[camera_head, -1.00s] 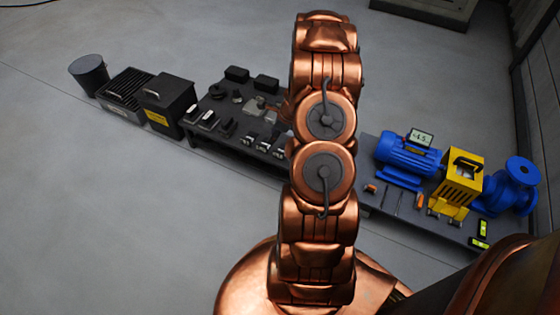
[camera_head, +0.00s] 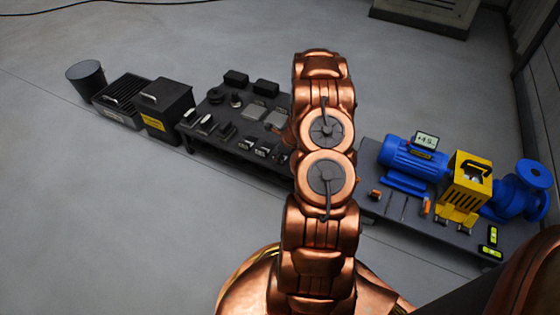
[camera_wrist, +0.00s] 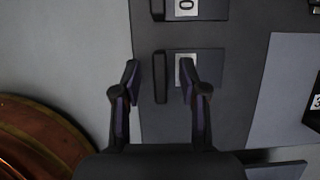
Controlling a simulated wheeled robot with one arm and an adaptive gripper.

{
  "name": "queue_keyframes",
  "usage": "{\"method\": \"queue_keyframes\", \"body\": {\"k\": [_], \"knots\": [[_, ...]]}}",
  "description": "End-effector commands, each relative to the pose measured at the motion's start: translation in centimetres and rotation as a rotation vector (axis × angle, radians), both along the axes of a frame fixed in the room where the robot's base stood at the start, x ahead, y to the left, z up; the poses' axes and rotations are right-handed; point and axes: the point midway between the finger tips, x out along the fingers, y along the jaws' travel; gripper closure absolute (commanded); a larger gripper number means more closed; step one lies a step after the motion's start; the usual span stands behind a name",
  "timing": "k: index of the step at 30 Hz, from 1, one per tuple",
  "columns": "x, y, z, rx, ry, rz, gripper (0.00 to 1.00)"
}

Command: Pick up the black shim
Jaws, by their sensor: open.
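In the wrist view my gripper (camera_wrist: 158,64) is open, one finger on either side of a narrow black upright bar (camera_wrist: 160,78). The bar stands at the left end of a flat dark grey piece (camera_wrist: 210,66) with a white label, partly behind the right finger. This may be the black shim, but I cannot tell for certain. A similar piece (camera_wrist: 206,9) with a label reading 0 lies above it in the picture. Whether the fingers touch the bar cannot be told. In the head view my gripper is hidden by my arm.
The dark table (camera_head: 215,142) carries several small blocks and two grey plates. A black box (camera_head: 165,108) and a bin (camera_head: 87,80) stand at its left. A blue motor (camera_head: 412,158) and yellow guard (camera_head: 466,186) stand on a bench right of my arm. The floor is clear in front.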

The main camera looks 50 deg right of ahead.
Motion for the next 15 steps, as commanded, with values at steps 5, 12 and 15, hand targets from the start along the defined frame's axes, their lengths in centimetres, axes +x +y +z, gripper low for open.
{"method": "queue_keyframes", "body": {"k": [5, 12, 15], "knots": [[0.24, 0.08, -0.6, 0.0, 0.0, 0.0, 0.57], [0.26, 0.05, -0.5, -0.001, -0.001, 0.0, 0.66], [0.25, 0.04, -0.5, 0.0, -0.001, 0.0, 0.76]]}}
